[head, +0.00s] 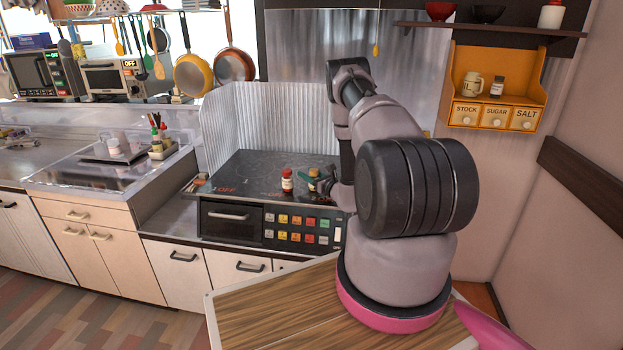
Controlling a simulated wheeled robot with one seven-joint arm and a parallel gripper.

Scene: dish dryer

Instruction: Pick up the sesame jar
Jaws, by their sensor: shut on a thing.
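My gripper (318,183) is low over the dark cooktop, near its front edge, and is shut on a small jar (313,174) with a tan top. This is likely the sesame jar, but its label is too small to read. The gripper's dark fingers cover part of the jar. I cannot tell whether it touches the cooktop. A red-capped jar (287,181) with a pale label stands upright just to the left, apart from the gripper.
The cooktop (240,170) is clear to the left of the jars. A front panel of coloured buttons (297,228) lies below. Pans (193,75) hang at the back left.

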